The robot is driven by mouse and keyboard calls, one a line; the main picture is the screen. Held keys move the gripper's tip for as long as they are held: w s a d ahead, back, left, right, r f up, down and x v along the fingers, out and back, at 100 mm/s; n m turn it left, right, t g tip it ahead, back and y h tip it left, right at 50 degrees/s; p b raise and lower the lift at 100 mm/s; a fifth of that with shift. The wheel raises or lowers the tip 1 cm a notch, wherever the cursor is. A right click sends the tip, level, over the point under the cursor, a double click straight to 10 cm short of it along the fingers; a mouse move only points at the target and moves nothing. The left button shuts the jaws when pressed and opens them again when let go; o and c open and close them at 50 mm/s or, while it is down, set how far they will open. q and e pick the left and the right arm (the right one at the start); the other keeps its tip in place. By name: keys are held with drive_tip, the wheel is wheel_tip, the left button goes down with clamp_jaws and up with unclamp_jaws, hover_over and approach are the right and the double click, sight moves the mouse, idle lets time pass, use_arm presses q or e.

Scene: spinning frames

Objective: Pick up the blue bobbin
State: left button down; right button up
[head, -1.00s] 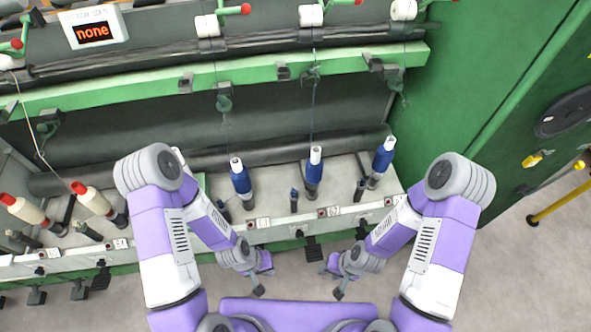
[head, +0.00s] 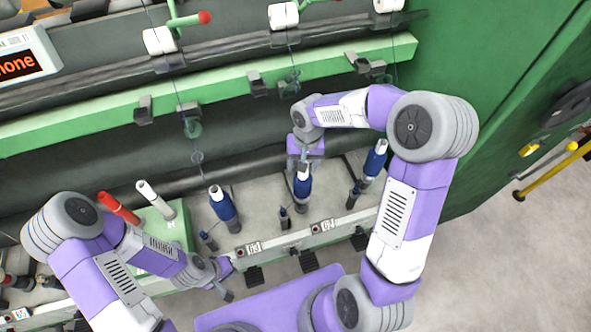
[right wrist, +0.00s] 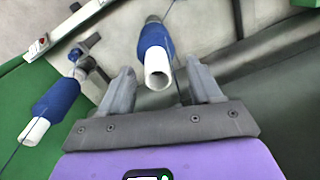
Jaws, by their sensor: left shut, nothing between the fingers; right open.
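Three blue bobbins with white tube tops stand on the machine's ledge: a left one (head: 222,206), a middle one (head: 303,188) and a right one (head: 372,166). My right gripper (head: 304,166) is at the top of the middle bobbin, pointing down. In the right wrist view, this bobbin (right wrist: 154,42) shows its white open tube end between the two spread fingers (right wrist: 162,82), with gaps at both sides. Another blue bobbin (right wrist: 55,100) is outside the fingers at the left. My left gripper (head: 226,282) is shut and empty, low in front of the ledge.
A green box (head: 157,222) with a red tube (head: 118,207) and a white tube (head: 150,195) is on the left. A green rail (head: 225,89) with guides runs above the bobbins. Threads hang down. A green cabinet (head: 480,110) closes the right side.

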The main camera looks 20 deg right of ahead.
sight(303, 182)
drive_tip(key=shift+w+d+r+h, duration=0.3)
drive_tip(key=shift+w+d+r, duration=0.3)
drive_tip(key=shift+d+r, duration=0.3)
drive_tip(key=shift+a+f, duration=0.1)
drive_tip(key=shift+f, duration=0.2)
drive_tip(key=f, duration=0.1)
drive_tip(key=f+b, duration=0.1)
drive_tip(key=f, duration=0.1)
drive_tip(key=s+a+f, duration=0.1)
drive_tip(key=f, duration=0.1)
drive_tip(key=shift+a+f+b, duration=0.1)
drive_tip(key=shift+f+b, duration=0.1)
drive_tip(key=shift+b, duration=0.15)
drive_tip(key=shift+f, duration=0.5)
use_arm(q)
drive_tip(key=shift+w+f, duration=0.2)
drive_tip(key=shift+f, duration=0.3)
drive_tip(key=shift+w+f, duration=0.15)
drive_tip(key=shift+f, duration=0.3)
use_arm(e)
drive_tip(key=shift+w, duration=0.1)
clamp_jaws()
